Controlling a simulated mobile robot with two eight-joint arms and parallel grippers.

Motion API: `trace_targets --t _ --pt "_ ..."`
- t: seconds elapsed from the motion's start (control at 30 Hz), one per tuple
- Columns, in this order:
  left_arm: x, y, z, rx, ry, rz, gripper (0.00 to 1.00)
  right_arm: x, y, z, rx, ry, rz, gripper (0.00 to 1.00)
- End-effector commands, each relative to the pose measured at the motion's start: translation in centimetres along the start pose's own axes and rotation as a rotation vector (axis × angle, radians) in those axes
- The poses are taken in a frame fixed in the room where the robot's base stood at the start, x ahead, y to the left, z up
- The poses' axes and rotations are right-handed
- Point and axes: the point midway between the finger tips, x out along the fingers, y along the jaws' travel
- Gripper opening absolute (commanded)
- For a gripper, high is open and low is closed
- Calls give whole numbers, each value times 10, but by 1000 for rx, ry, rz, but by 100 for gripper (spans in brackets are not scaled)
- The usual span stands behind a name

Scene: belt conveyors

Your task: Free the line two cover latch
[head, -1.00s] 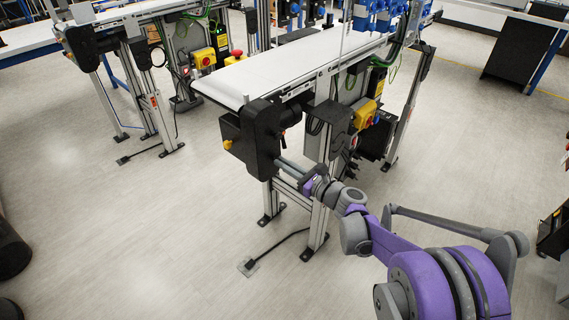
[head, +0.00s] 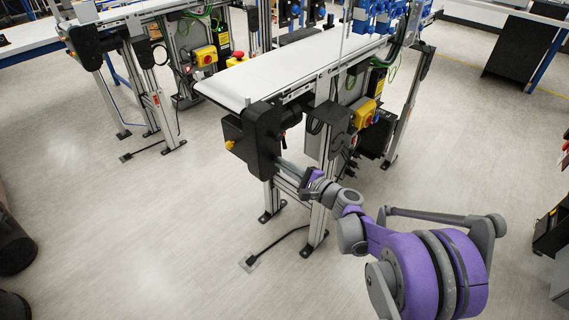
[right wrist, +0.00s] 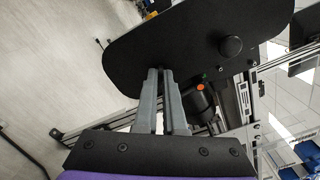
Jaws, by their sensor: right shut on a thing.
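The black end cover (head: 263,142) is on the near end of the middle belt conveyor. It also shows large in the right wrist view (right wrist: 195,45), with a round black knob (right wrist: 231,46) on its face. My right gripper (head: 281,163) reaches the cover's lower edge from the right. In the right wrist view its two grey fingers (right wrist: 161,74) are close together at that edge, shut on the cover latch. The latch itself is mostly hidden by the fingertips and cover. My left gripper is not in view.
The white belt (head: 290,68) runs back from the cover. A yellow switch box (head: 365,112) is on the conveyor's side. Aluminium legs (head: 320,210) stand close to my right arm. Another conveyor (head: 130,15) is at the left. The floor in front is clear.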

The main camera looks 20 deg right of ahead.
Motion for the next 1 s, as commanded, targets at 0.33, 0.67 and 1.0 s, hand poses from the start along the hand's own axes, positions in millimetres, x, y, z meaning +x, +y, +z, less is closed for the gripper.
trace_targets --t 0.33,0.67,1.0 --pt "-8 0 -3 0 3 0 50 0 0 0 -292 0 0 0" --pt "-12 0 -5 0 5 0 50 0 1 0 -454 1 0 0" --pt "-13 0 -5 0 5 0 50 0 2 -1 -498 0 0 0"
